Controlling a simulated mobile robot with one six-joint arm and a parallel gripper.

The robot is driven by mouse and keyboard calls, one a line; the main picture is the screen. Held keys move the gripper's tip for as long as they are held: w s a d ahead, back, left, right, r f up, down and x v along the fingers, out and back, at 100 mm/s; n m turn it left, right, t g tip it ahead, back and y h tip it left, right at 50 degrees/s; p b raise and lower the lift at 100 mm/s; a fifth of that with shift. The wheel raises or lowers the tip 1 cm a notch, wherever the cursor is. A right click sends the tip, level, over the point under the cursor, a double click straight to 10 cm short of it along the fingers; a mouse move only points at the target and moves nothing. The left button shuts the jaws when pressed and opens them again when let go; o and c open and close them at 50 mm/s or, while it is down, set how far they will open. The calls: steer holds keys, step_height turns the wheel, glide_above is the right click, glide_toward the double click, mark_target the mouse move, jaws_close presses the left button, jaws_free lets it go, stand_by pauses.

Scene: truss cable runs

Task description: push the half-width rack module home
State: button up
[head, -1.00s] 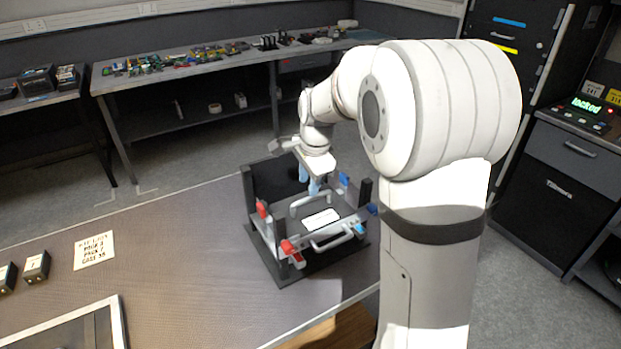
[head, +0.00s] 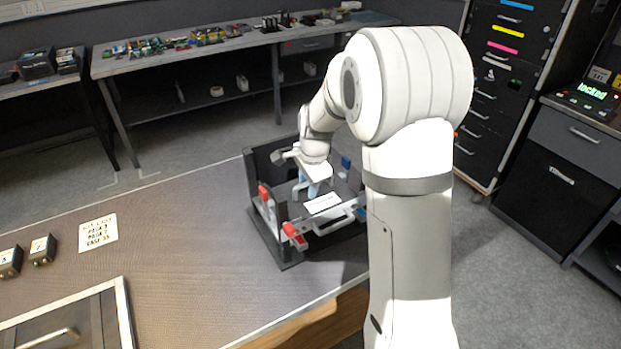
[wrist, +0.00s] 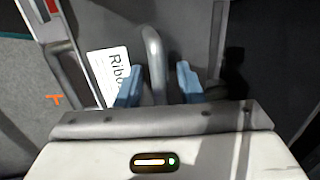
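A dark rack frame (head: 268,228) stands on the near table, with red latches (head: 293,236) on its left side and blue parts (head: 346,162) on its right. Inside it is a grey module with a white label (head: 322,203); a grey handle bar (head: 332,224) shows at its near edge. In the wrist view, the label (wrist: 112,72) reads "Rib...", partly covered. My gripper (head: 307,189) is low over the rack. In the wrist view its blue fingertips (wrist: 159,84) stand apart on either side of a grey handle (wrist: 154,55), with gaps showing. How far the module sits in is unclear.
A paper note (head: 98,231), small black boxes (head: 42,250) and a framed panel with a handle (head: 75,318) lie on the table at left. A cluttered bench (head: 215,50) runs behind. A panel showing "locked" (head: 592,91) stands at right. The table between note and rack is clear.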

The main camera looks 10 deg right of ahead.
jaws_close()
stand_by(0.3)
steer(key=shift+r, duration=0.1)
steer(key=shift+o, duration=0.5)
jaws_free()
